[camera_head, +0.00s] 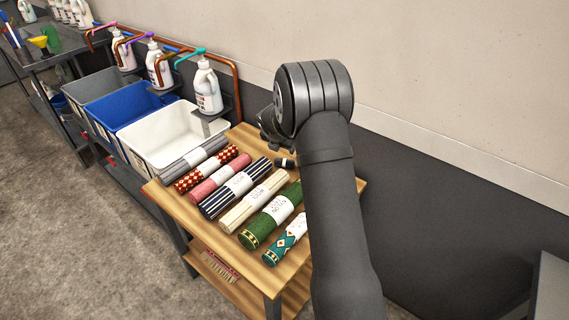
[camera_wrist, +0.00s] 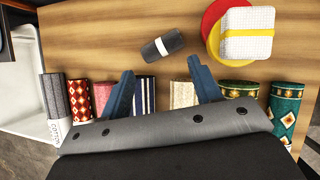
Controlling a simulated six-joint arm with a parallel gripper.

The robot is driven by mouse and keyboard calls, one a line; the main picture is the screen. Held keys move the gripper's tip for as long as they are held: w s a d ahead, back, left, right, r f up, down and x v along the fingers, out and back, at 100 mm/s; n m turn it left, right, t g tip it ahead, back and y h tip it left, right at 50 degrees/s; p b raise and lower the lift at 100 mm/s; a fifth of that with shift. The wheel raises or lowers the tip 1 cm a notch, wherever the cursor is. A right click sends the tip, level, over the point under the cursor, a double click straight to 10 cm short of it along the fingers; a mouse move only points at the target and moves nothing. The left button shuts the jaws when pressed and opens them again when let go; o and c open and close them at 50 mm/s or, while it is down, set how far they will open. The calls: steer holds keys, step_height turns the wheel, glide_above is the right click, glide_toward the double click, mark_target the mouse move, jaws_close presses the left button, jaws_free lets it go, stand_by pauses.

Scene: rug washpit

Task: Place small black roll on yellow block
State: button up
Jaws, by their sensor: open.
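The small black roll (camera_wrist: 158,48), dark with a white band, lies on the wooden table in the wrist view, just beyond and between my fingertips. In the head view the roll (camera_head: 285,162) shows beside my arm. My gripper (camera_wrist: 160,67) is open and empty, its two blue fingers spread wide. In the head view it is mostly hidden behind my wrist. A yellow round piece (camera_wrist: 214,45) shows to the right of the roll, partly covered by a white checked block (camera_wrist: 236,46) with a yellow band. I see no plain yellow block.
A red round piece (camera_wrist: 211,17) lies by the yellow one. Several rolled rugs line the table, including a green one (camera_head: 257,228) and a striped one (camera_head: 222,201). A white bin (camera_head: 160,160), a blue bin (camera_head: 103,130) and pump bottles stand left. Bare wood (camera_wrist: 100,40) lies left of the roll.

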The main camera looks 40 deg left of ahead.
steer(key=w+m, duration=0.1)
steer(key=m, duration=0.4)
step_height(320, 180, up, 6)
steer(key=n+g+h, duration=0.3)
steer(key=n+g, duration=0.3)
steer(key=n, duration=2)
glide_above(284, 160)
steer(key=shift+y, duration=0.3)
steer(key=f, duration=1.2)
steer(key=shift+w+d+f, duration=0.2)
steer(key=shift+w+d, duration=0.05)
steer(key=shift+d, duration=0.15)
steer(key=f, duration=0.5)
steer(key=shift+s+a+f, duration=0.1)
steer(key=shift+a, duration=0.3)
steer(key=c, duration=1.1)
